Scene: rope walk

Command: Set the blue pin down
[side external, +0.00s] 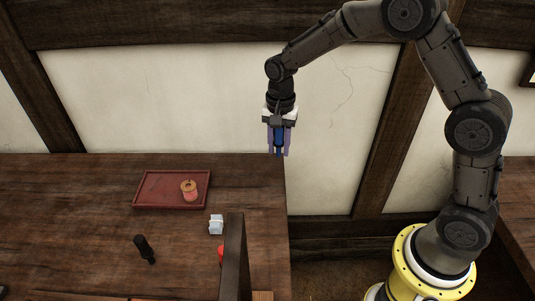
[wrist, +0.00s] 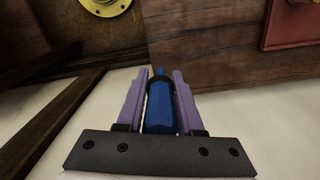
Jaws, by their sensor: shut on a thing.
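The blue pin (wrist: 160,108) stands lengthwise between the two purple fingers of my gripper (wrist: 160,85) in the wrist view. In the side external view my gripper (side external: 279,150) points down, shut on the blue pin (side external: 279,138). It hangs high, at or near the table's right edge in the picture. The fingers hide part of the pin in the side external view. I cannot tell the exact height above the table.
A dark post (side external: 234,255) rises in front. Much of the left tabletop is clear.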

